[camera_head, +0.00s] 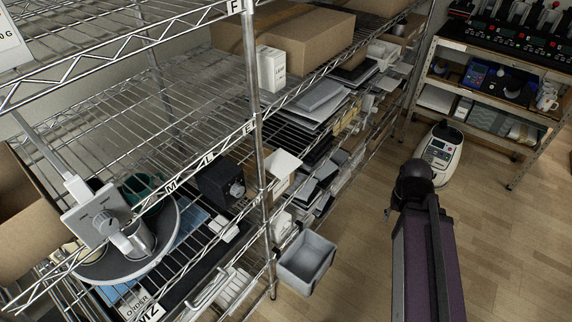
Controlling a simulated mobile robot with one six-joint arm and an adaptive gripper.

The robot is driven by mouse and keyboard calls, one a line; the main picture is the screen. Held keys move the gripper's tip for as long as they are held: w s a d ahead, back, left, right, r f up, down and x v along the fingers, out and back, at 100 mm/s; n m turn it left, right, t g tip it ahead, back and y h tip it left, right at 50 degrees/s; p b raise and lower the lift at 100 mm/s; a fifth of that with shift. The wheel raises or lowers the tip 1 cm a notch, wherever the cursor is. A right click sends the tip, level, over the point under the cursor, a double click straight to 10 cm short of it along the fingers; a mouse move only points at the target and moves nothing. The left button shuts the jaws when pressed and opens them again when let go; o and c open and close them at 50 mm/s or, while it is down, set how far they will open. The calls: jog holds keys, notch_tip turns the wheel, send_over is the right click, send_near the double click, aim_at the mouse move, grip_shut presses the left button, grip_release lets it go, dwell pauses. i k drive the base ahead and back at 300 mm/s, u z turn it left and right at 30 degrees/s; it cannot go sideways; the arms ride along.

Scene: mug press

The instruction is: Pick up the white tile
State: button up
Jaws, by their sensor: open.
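A flat white square piece (284,161), which looks like the white tile, sits at the shelf's front edge just right of the middle upright post. It appears to lie over a pale box-like shape, and I cannot tell whether the two are separate. A smaller white block (224,228) lies on the lower rack to its left, beside a black box-shaped device (221,182). My own dark arm parts rise at the lower right, well away from the shelf. My gripper cannot be made out in this view.
Wire shelving with a metal post (253,95) fills the left and middle. A round grey tray (165,255) holds a device and cups. A white machine (440,152) stands beyond my arm. Wooden floor (350,235) lies open between.

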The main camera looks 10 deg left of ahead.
aim_at(281, 163)
jog(key=z, duration=0.6)
jog(key=k, duration=1.05)
jog(key=u, duration=0.5)
